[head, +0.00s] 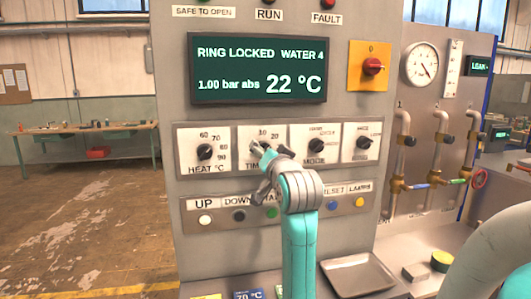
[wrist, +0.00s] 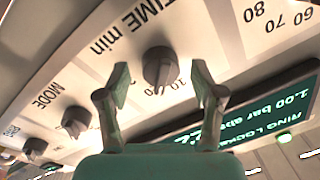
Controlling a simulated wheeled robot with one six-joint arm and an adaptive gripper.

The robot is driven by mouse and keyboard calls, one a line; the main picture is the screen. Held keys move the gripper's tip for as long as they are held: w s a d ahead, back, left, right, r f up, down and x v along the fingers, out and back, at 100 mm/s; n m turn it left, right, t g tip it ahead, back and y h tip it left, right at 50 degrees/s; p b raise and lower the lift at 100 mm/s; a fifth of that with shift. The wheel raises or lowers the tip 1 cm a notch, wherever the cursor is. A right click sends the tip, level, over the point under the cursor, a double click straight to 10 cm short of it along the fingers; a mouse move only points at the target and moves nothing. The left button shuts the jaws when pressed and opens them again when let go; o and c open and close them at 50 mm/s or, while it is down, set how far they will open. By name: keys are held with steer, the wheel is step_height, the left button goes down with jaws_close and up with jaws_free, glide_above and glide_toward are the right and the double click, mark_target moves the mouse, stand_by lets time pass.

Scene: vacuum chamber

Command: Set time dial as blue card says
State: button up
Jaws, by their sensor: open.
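The time dial (wrist: 158,66) is a dark round knob on a white plate marked TIME min. In the wrist view, which is turned over, its ridge points toward the 10 mark. My gripper (wrist: 161,80) is open, with one fingertip on each side of the dial; I cannot tell whether either touches it. In the head view my gripper (head: 258,168) covers much of the TIME plate (head: 246,139). The blue card (head: 247,295) shows only its top part, reading 70 °C, at the bottom edge; its lower lines are cut off.
The heat dial (head: 204,152) is left of the time dial; the mode dial (head: 316,145) and another dial (head: 363,142) are right. Coloured buttons, including a white one (head: 205,220), line the row below. A metal tray (head: 358,274) and a yellow card (head: 206,297) lie lower down.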

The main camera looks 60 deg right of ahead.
steer(key=v, duration=0.6)
steer(key=shift+s+a, duration=0.25)
steer(key=shift+a, duration=0.1)
steer(key=w+a+f+n+t+y, duration=0.1)
steer(key=w+a+f+n+y, duration=0.1)
steer(key=a+f, duration=0.5)
steer(key=w+a+f+n+y, duration=0.1)
steer(key=w+a+f+n, duration=0.15)
steer(key=f, duration=0.75)
steer(key=w+a+f+n+t+y, duration=0.1)
steer(key=a+f+y, duration=0.1)
steer(key=a+f, duration=0.5)
steer(key=s+a+f+n+y, duration=0.2)
steer(key=s+a+f, duration=0.1)
steer(key=a+f, duration=0.3)
steer(key=s+a+f+n+y, duration=0.1)
steer(key=s+a+f+n, duration=0.2)
steer(key=f, duration=0.5)
steer(key=s+a+f+n+y, duration=0.2)
steer(key=s+a, duration=0.5)
steer(key=s, duration=0.5)
steer(key=s+a+f+n+y, duration=0.3)
steer(key=s+a, duration=0.4)
steer(key=s, duration=0.5)
steer(key=shift+s+f, duration=0.4)
steer(key=shift+f, duration=0.2)
